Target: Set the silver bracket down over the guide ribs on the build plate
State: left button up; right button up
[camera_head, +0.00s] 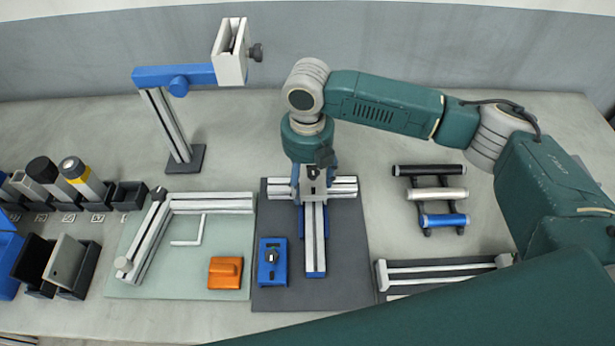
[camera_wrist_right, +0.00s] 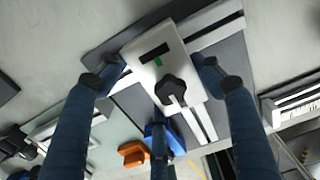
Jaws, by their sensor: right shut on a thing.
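My right gripper (camera_head: 312,186) is over the dark build plate (camera_head: 350,285) and shut on the silver bracket. I cannot make out the guide ribs, or whether the bracket touches the rails. My left gripper is not in view.
A blue block (camera_head: 272,270) sits on the plate left of the stem. A pale green mat (camera_head: 190,275) holds rails, a hex key (camera_head: 191,241) and an orange block (camera_head: 225,272). A rack of rollers (camera_head: 430,194) stands right; a blue-armed stand (camera_head: 173,76) is behind left.

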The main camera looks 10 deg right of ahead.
jog(key=shift+r, duration=0.1)
dwell(0.5)
jog(key=shift+p, duration=0.5)
jog(key=shift+f+b, duration=0.35)
jog(key=shift+f, duration=0.5)
jog(key=shift+s+f, duration=0.15)
jog(key=shift+f, duration=0.2)
dwell(0.4)
